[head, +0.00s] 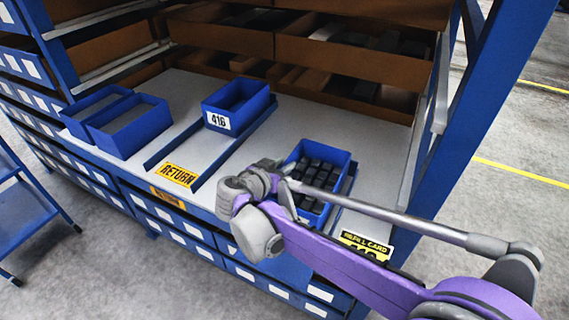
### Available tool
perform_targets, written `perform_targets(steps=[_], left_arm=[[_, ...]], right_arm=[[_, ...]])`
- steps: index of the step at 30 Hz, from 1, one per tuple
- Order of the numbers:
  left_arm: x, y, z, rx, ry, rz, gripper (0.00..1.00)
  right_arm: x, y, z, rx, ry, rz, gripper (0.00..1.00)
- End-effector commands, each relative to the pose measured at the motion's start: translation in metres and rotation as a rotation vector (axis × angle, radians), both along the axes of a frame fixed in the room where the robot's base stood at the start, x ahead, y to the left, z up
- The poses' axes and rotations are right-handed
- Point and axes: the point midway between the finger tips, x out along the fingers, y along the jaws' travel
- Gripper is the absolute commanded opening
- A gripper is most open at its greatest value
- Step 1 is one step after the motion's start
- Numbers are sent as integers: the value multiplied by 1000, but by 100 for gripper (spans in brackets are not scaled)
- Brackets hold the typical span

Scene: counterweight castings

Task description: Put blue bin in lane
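A blue bin full of black blocks (322,162) stands on the right of the grey shelf, inside or on a lane with a blue rail on its right. My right gripper (262,180) is at that bin's front left; my arm covers part of the bin. Its fingertips are not clear, so I cannot tell whether it is open or touches the bin. A blue bin labelled 416 (236,103) sits at the back of the lane (196,160) marked RETURN; it looks empty. My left gripper is not in view.
Two blue bins (130,127) stand side by side on the shelf's left. Brown boxes (350,62) with dark parts fill the rack behind. A blue upright (480,110) bounds the right side. A yellow card label (367,244) is on the front edge. The RETURN lane's front is clear.

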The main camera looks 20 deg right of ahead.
Motion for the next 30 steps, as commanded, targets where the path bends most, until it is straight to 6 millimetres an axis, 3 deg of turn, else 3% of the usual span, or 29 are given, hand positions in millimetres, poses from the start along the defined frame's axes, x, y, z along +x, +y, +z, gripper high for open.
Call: perform_targets(steps=[9,15,30], left_arm=[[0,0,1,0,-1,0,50],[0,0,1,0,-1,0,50],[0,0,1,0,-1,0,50]], right_arm=[[-39,48,25,0,0,7,35],[-58,70,37,1,0,4,35],[-65,77,42,0,0,1,35]])
